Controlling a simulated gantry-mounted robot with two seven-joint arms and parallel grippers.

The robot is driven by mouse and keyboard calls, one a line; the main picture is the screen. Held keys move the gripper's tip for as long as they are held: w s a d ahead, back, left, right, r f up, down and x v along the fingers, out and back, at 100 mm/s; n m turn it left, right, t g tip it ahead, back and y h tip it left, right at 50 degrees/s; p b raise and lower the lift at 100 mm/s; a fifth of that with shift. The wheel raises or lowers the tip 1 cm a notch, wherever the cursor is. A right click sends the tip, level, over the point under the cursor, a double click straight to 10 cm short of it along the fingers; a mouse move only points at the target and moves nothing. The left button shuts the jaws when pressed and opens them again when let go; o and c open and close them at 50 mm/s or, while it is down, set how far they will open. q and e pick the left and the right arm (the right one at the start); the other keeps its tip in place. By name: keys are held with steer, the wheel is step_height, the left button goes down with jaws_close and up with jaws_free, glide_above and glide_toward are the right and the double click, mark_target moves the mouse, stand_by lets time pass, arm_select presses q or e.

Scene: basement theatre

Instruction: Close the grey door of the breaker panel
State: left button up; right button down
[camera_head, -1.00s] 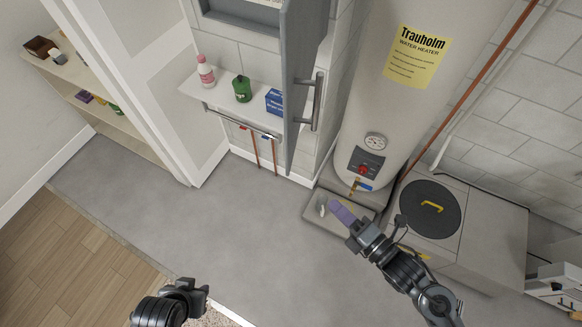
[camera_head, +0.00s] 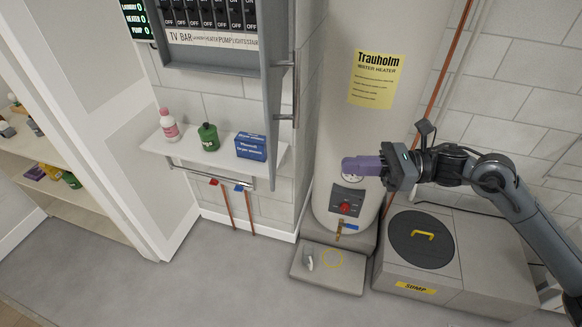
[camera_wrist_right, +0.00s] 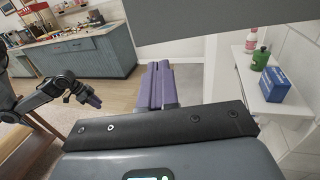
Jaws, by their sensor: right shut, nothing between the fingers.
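The breaker panel (camera_head: 212,62) is on the back wall at the top, with rows of black OFF switches exposed. Its grey door (camera_head: 274,75) stands open at the panel's right side, seen nearly edge-on, with a bar handle (camera_head: 295,90) on its right face. My right gripper (camera_head: 352,166) is shut and empty, right of the door and apart from it, in front of the water heater. Its purple fingers also show in the right wrist view (camera_wrist_right: 160,72), below a grey slab that looks like the door (camera_wrist_right: 225,22). My left gripper (camera_wrist_right: 88,97) shows small in that view; its jaws are unclear.
A shelf (camera_head: 222,158) below the panel holds a pink bottle (camera_head: 169,125), a green container (camera_head: 208,137) and a blue box (camera_head: 251,146). The water heater (camera_head: 335,120) stands right of the door. A sump cover (camera_head: 424,238) is at lower right. Floor at lower left is clear.

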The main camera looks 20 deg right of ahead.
steer(key=p+x, duration=0.6)
steer(key=x, duration=0.6)
steer(key=shift+a, duration=0.35)
